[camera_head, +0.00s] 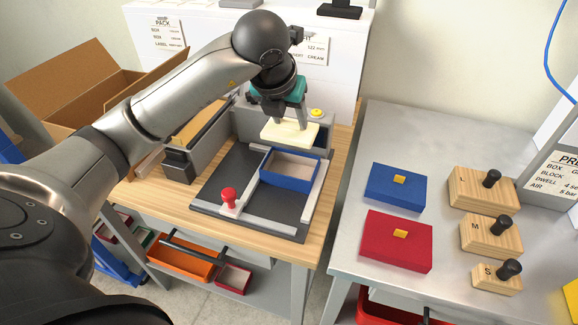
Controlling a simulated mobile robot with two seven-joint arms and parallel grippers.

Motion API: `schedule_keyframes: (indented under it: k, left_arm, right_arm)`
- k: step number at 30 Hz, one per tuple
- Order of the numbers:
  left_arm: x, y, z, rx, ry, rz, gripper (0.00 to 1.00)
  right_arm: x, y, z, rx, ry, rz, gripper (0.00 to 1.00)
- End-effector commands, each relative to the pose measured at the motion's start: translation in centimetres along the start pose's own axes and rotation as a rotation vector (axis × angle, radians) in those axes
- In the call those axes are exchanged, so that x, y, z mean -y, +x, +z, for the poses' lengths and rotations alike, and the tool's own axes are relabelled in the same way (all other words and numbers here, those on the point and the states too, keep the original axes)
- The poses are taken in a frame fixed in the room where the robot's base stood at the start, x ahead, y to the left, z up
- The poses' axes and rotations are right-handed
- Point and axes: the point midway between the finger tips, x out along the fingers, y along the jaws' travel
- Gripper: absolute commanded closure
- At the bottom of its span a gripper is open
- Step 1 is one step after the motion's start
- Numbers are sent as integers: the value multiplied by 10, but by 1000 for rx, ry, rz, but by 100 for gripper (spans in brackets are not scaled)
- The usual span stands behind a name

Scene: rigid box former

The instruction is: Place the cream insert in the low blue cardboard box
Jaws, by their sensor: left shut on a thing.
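The low blue cardboard box (286,182) sits open on the dark plate of the box former, between grey rails. Its inside looks bare and pale. My left gripper (289,127) is shut on the cream insert (283,136), a pale flat block. It holds the insert above and behind the blue box, in front of the grey machine housing. Whether the insert overlaps the box's far edge cannot be told exactly. My right gripper is not in view.
A red knob (229,196) stands on the box former's front left. On the grey table at right lie a blue lid (386,192), a red lid (385,251) and wooden blocks with black knobs (490,235). A large brown carton (75,85) stands at back left.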

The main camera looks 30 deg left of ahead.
Motion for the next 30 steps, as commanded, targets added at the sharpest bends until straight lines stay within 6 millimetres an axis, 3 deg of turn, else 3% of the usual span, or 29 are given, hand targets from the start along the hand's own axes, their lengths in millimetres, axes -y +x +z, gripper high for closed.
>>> schedule_keyframes:
  k: [3,9,16,22,30]
  left_arm:
    - [0,30,-19,-5,1,2,98]
    - [0,59,-34,0,0,0,98]
    - [0,72,-42,-1,0,0,98]
    - [0,99,-57,-1,0,1,98]
    - [0,101,-57,2,0,0,98]
  right_arm:
    - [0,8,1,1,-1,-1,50]
    - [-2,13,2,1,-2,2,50]
    - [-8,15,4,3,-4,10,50]
    - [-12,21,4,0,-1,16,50]
    - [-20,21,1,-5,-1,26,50]
